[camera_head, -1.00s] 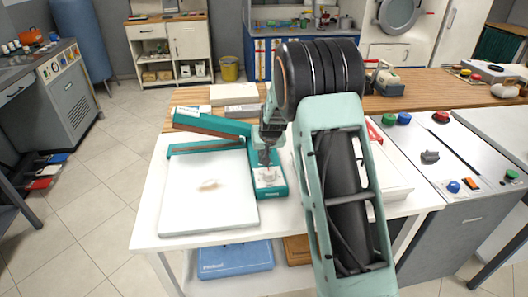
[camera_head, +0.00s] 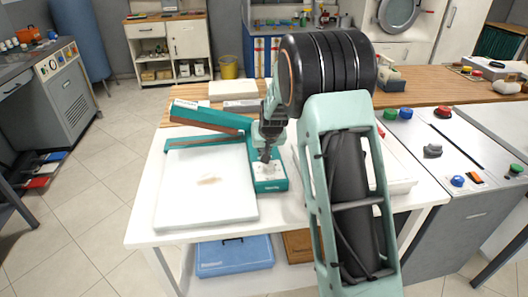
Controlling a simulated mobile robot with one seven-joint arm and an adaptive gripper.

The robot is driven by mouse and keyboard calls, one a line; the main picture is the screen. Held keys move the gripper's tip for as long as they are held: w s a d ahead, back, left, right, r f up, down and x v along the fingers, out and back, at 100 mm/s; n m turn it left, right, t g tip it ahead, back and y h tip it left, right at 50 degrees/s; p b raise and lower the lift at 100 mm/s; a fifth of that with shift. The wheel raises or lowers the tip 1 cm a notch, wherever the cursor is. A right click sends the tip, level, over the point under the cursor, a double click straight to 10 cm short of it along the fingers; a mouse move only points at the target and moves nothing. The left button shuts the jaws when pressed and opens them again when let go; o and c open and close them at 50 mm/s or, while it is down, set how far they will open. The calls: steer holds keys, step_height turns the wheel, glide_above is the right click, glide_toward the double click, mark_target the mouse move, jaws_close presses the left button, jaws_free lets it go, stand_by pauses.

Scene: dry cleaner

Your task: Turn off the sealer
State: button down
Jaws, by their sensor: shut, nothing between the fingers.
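The sealer (camera_head: 269,186) is a teal unit on the white table, with a raised teal arm (camera_head: 208,113) reaching back left. A light control, apparently a knob or switch, sits on its front top face and is partly hidden by my fingers. My gripper (camera_head: 266,158) points down over this front face. Its fingers are shut and empty, with the tips at or just above the control. I cannot tell whether they touch it or which way the control is set.
A white padded slab (camera_head: 205,200) lies left of the sealer on the white table (camera_head: 285,222). A grey control console (camera_head: 440,165) with coloured buttons stands at right. A blue case (camera_head: 234,256) is on the shelf below. A wooden counter (camera_head: 430,87) runs behind.

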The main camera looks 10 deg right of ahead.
steer(key=shift+r, duration=0.45)
steer(key=shift+r+p, duration=0.3)
steer(key=shift+r, duration=0.05)
steer(key=r+p, duration=0.1)
steer(key=r, duration=0.1)
steer(key=s+r, duration=0.1)
steer(key=r, duration=0.1)
steer(key=shift+s+p, duration=0.1)
steer(key=shift+p, duration=0.25)
steer(key=s+r, duration=0.5)
steer(key=s, duration=0.2)
steer(key=shift+s+b, duration=0.4)
